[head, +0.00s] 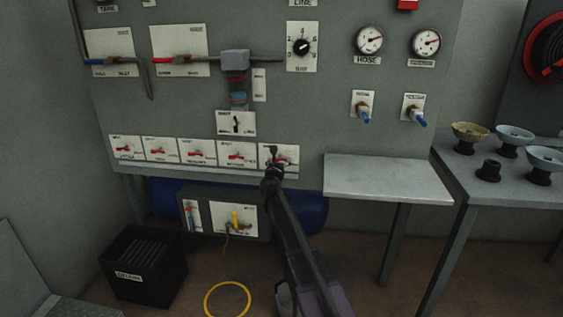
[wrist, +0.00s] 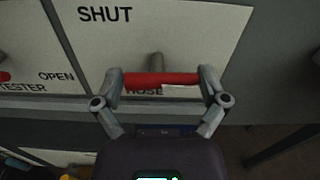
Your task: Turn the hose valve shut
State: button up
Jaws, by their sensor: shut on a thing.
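The hose valve's red handle (wrist: 150,80) lies level across the picture in the wrist view, over a white plate (wrist: 190,35). The plate reads SHUT at its upper left and HOSE, partly covered, below the handle. A grey stem (wrist: 157,60) shows just above the handle. My gripper (wrist: 162,76) has one finger at each end of the red handle and is shut on it. In the head view my gripper (head: 272,165) is at the rightmost valve plate (head: 291,150) of the bottom row, and hides part of it.
Several similar red-handled valves (head: 197,152) sit in a row to the left. A grey shelf (head: 388,180) juts out to the right, and a table (head: 500,185) with bowl-topped fittings stands beyond it. A black bin (head: 142,268) and a yellow ring (head: 228,300) are on the floor.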

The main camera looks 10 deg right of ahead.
jog(key=n, duration=0.3)
jog(key=shift+d+n, duration=0.1)
jog(key=shift+n, duration=0.3)
jog(key=n, duration=0.4)
jog(key=shift+n, duration=0.3)
jog(key=n, duration=0.4)
jog(key=shift+a+n, duration=0.2)
jog(key=shift+n, duration=2)
jog(key=o, duration=0.8)
jog(key=shift+c, duration=0.2)
jog(key=shift+s+a, duration=0.1)
